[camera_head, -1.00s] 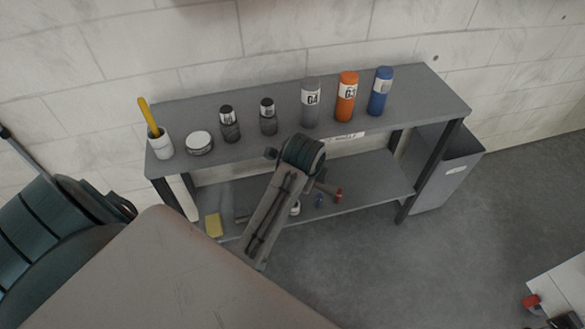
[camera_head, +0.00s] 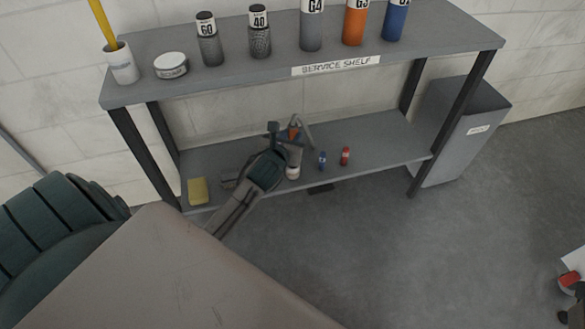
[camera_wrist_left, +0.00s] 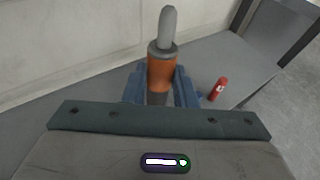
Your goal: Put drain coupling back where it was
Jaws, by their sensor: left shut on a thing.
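My left gripper (camera_head: 292,140) reaches over the lower board of the service shelf (camera_head: 385,147). It is shut on the drain coupling (camera_head: 294,131), of which only a small orange part shows in the head view. In the left wrist view the coupling (camera_wrist_left: 160,72) stands roughly upright between the blue fingers of the gripper (camera_wrist_left: 160,88). It has an orange body, a grey collar and a rounded grey top. Its lower end is hidden, so I cannot tell whether it touches the board. My right gripper is not in view.
On the lower board are a yellow sponge (camera_head: 198,190), a white-capped item (camera_head: 293,172), a small blue bottle (camera_head: 322,160) and a red one (camera_head: 345,156). The upper board (camera_head: 280,65) with several bottles overhangs. A grey bin (camera_head: 465,130) stands right.

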